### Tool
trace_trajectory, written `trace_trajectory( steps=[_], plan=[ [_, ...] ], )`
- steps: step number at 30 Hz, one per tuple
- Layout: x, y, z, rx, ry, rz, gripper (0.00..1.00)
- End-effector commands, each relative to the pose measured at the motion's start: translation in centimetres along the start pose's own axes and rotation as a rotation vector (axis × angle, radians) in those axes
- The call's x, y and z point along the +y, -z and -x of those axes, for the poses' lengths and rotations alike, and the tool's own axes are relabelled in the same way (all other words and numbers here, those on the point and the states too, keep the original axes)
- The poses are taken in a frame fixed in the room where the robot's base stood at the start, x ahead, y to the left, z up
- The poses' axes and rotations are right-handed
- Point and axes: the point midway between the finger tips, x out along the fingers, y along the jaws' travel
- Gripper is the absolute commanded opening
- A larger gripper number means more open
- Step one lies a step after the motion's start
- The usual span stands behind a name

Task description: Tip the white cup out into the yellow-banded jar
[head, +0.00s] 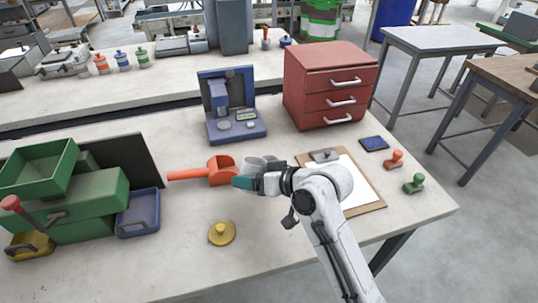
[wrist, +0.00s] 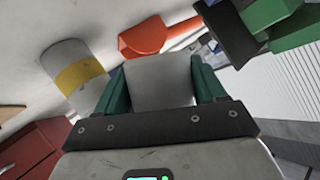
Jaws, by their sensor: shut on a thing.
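The white cup (wrist: 160,82) is between the teal fingers of my gripper (wrist: 162,92) in the wrist view, and they are shut on it. What is inside the cup cannot be seen. The yellow-banded jar (wrist: 76,72) is pale grey with a broad yellow band. It stands apart from the cup, to its left in the wrist view. In the head view my gripper (head: 257,182) is over the table beside the orange scoop. Pale rounded shapes show just behind it, and I cannot tell cup from jar there.
The orange scoop (head: 209,172) lies left of my gripper. A blue device (head: 235,125) and red drawers (head: 325,85) stand behind. A clipboard (head: 365,190) lies right, green bins (head: 85,205) left. A yellow knobbed disc (head: 221,233) lies in front, with clear tabletop around it.

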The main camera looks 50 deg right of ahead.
Motion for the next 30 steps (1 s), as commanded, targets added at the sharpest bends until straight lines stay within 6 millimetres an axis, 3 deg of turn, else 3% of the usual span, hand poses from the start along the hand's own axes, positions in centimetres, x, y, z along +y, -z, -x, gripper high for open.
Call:
trace_trajectory(
  steps=[1,9,30],
  plan=[
    [-0.2,1.0,0.5,-0.003,0.008,-0.022,0.37],
    [-0.2,3.0,1.3,-0.038,0.058,-0.142,0.37],
    [-0.1,3.2,1.4,-0.128,0.188,-0.453,0.37]
  ],
)
